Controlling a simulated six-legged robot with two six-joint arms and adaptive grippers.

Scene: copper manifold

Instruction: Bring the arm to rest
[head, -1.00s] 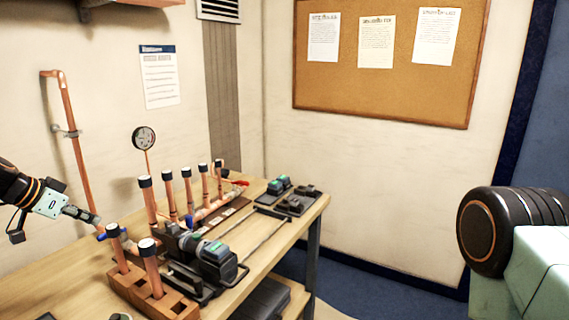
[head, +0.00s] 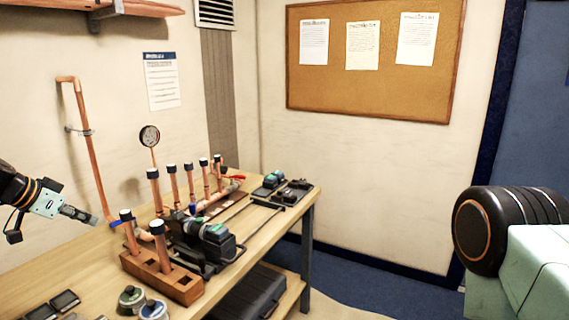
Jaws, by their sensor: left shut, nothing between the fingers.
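My left gripper (head: 78,214) comes in from the left edge, above the workbench. Its fingers are shut with nothing between them, and they point right toward the copper parts. The copper manifold (head: 212,202) with several upright dark-capped stubs stands on the bench behind a black tool. A wooden block (head: 166,276) in front holds two capped copper pipes (head: 129,232). The gripper tip appears apart from these pipes. My right gripper is not in view.
The wooden workbench (head: 88,275) runs along the left wall. A gauge (head: 149,136) and a wall pipe (head: 90,150) rise behind it. Small tins (head: 131,299) lie at the front. A black case (head: 246,292) sits on the lower shelf. Floor right of the bench is clear.

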